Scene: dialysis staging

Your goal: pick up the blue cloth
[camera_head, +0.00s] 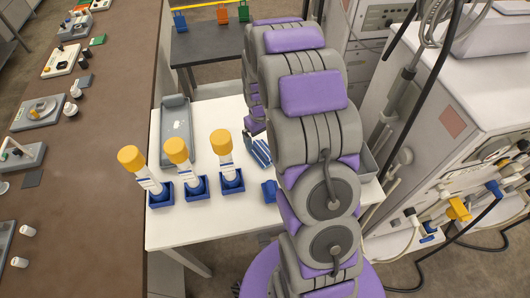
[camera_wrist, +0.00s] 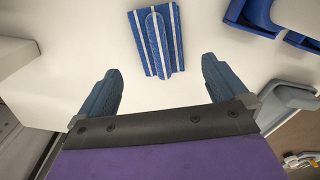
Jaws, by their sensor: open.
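The blue cloth (camera_wrist: 150,42) is folded, with white stripes, and lies on the white table top in the upper middle of the wrist view. In the head view the blue cloth (camera_head: 260,152) shows in part beside my arm, which hides some of it. My gripper (camera_wrist: 161,66) is open in the wrist view, with one blue-grey finger on each side and nothing between them. The cloth lies ahead of the fingertips, roughly centred between them, and no finger is seen touching it. In the head view my fingers are mostly hidden by my arm.
Yellow-capped tubes stand in blue holders (camera_head: 196,187) on the white table (camera_head: 190,225), left of the cloth. A grey tray (camera_head: 176,130) lies behind them. A small blue item (camera_head: 269,191) sits nearer. Machines with hoses (camera_head: 440,150) stand right; a brown counter (camera_head: 90,150) runs left.

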